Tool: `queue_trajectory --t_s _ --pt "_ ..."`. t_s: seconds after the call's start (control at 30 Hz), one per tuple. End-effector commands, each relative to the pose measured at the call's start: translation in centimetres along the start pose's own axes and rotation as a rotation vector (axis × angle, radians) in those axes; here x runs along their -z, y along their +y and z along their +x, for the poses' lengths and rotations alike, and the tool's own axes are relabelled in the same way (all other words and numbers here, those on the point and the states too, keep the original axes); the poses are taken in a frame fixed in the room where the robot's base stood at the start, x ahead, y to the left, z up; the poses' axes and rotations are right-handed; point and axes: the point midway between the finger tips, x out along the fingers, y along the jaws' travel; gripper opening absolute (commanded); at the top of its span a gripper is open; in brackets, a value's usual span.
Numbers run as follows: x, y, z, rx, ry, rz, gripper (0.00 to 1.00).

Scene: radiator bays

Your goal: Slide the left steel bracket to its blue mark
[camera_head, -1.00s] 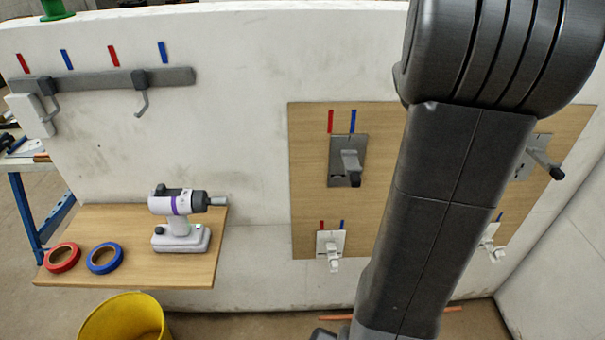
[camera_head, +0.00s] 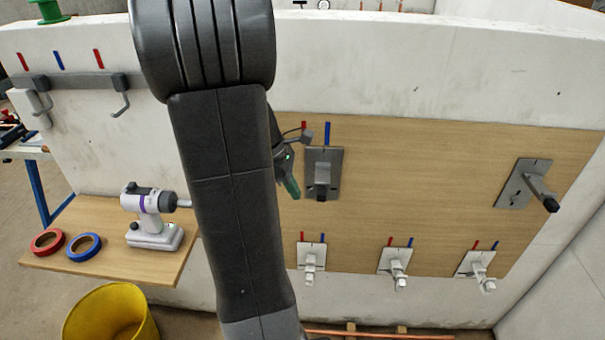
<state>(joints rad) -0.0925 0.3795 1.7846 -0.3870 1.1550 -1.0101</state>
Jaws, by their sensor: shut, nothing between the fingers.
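The left steel bracket (camera_head: 323,185) is a grey plate with a jutting arm, mounted on the wooden board. A red mark (camera_head: 304,126) stands above its upper left corner. Its blue mark (camera_head: 327,133) stands above the plate, close to its middle line. My gripper (camera_head: 307,136) is shut and empty at the bracket's upper left edge, near the red mark. My arm hides part of it, and I cannot tell whether it touches the plate. A second steel bracket (camera_head: 516,186) is on the right of the board.
Several white valve brackets (camera_head: 311,258) with red and blue marks line the board's (camera_head: 430,180) lower edge. Left are a shelf (camera_head: 100,258) with a drill (camera_head: 153,220) and two tape rolls (camera_head: 84,247), a hook rail (camera_head: 75,82) and a yellow bucket (camera_head: 110,318). Copper pipe lies below.

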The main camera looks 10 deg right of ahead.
Motion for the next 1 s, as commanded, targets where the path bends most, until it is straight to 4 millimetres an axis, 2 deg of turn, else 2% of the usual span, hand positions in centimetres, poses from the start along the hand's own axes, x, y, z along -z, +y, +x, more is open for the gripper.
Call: queue_trajectory --t_s 0.03,0.23,0.7,0.9,1.0 --pt "-1.0 0.0 -0.1 -0.001 0.001 0.006 0.00" --pt "-2.8 0.1 0.7 -0.003 0.000 0.004 0.00" --pt "-3.2 0.1 0.9 -0.003 0.001 0.002 0.00" --pt "-4.5 0.0 1.3 -0.002 0.001 0.004 0.00" --pt "-4.5 0.1 1.4 -0.003 0.001 0.003 0.00"
